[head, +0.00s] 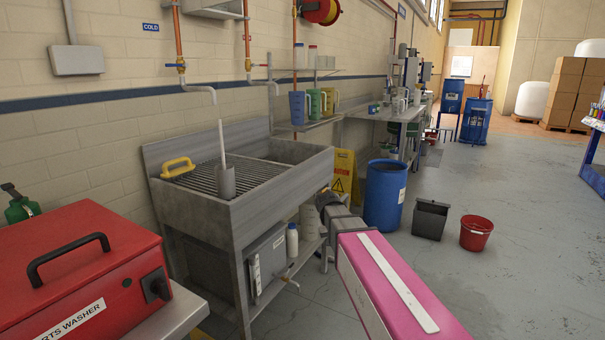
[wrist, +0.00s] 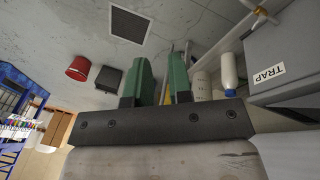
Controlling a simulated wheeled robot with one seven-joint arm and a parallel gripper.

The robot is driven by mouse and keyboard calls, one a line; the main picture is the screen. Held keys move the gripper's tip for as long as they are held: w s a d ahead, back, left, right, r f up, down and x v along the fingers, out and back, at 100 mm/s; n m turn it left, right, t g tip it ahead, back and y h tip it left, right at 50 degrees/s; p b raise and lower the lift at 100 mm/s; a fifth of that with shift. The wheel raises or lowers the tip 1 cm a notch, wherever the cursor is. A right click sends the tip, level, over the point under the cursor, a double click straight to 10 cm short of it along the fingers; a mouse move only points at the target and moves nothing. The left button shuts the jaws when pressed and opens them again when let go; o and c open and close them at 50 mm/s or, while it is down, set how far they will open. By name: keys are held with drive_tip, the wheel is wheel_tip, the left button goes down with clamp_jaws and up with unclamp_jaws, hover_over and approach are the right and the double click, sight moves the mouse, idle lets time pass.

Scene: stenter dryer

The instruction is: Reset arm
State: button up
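My arm reaches forward from the lower right of the head view, pink with a white strip. Its dark far end is beside the front right corner of the steel sink (head: 290,200). My gripper's fingers cannot be made out there. In the wrist view my gripper (wrist: 162,72) shows two green fingers with a narrow empty gap between them. It is open and holds nothing. The floor shows behind the fingers.
A grey box marked TRAP (wrist: 285,60) and a white bottle (wrist: 228,75) are under the sink. A blue drum (head: 384,195), a grey bin (head: 430,219) and a red bucket (head: 476,233) stand beyond. A red parts washer (head: 75,270) is at left.

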drive_tip(key=s+d+f+g+y, duration=0.1)
drive_tip(key=s+d+f, duration=0.2)
drive_tip(key=s, duration=0.6)
drive_tip(key=s+d+f+g+y, duration=0.1)
drive_tip(key=s+d+f, duration=0.2)
drive_tip(key=s+f, duration=0.5)
drive_tip(key=shift+s+d+f+y, duration=0.2)
drive_tip(key=shift+s+d+y, duration=0.15)
drive_tip(key=shift+s, duration=0.3)
drive_tip(key=shift+w+d, duration=0.1)
drive_tip(key=shift+d, duration=0.05)
